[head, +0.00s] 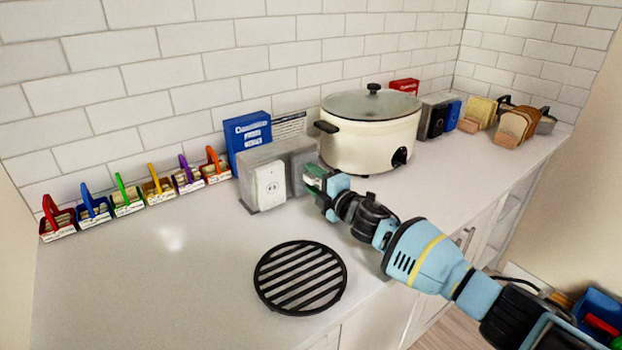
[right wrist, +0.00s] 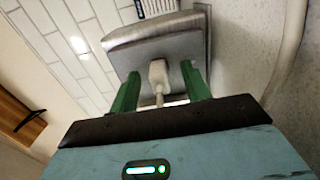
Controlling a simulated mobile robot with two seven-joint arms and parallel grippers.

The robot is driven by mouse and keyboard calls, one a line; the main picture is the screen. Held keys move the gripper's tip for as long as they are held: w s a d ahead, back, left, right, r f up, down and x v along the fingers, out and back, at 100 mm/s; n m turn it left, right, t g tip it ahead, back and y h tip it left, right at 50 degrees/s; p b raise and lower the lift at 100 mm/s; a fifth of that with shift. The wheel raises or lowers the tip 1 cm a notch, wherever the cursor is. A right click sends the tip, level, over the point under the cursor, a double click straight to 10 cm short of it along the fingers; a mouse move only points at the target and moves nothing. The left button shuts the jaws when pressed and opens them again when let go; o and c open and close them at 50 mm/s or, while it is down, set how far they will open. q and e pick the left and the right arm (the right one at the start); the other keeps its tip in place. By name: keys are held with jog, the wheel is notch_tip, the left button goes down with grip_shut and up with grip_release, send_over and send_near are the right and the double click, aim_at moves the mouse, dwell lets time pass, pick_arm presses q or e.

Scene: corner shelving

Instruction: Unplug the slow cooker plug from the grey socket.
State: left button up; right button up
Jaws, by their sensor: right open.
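The grey socket (head: 292,160) is a block on the counter against the tiled wall, with a white plate on its front left. In the right wrist view the grey socket (right wrist: 150,32) fills the upper middle. The white slow cooker plug (right wrist: 158,73) sits at its face, its cord running down toward my gripper's palm. My right gripper (right wrist: 160,88) is open, its green fingers either side of the plug with a gap to each. In the head view the right gripper (head: 314,179) hides the plug. The cream slow cooker (head: 368,138) stands just behind. My left gripper is out of view.
A round black trivet (head: 300,277) lies on the counter in front. Small coloured baskets (head: 125,200) line the wall at left. A blue box (head: 247,137) stands behind the socket. A toaster (head: 436,118) and bread racks (head: 512,128) stand at right.

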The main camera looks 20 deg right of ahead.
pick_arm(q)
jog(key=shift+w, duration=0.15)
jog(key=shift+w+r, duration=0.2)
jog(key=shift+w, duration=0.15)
pick_arm(e)
jog(key=shift+c, duration=0.2)
jog(key=c, duration=1)
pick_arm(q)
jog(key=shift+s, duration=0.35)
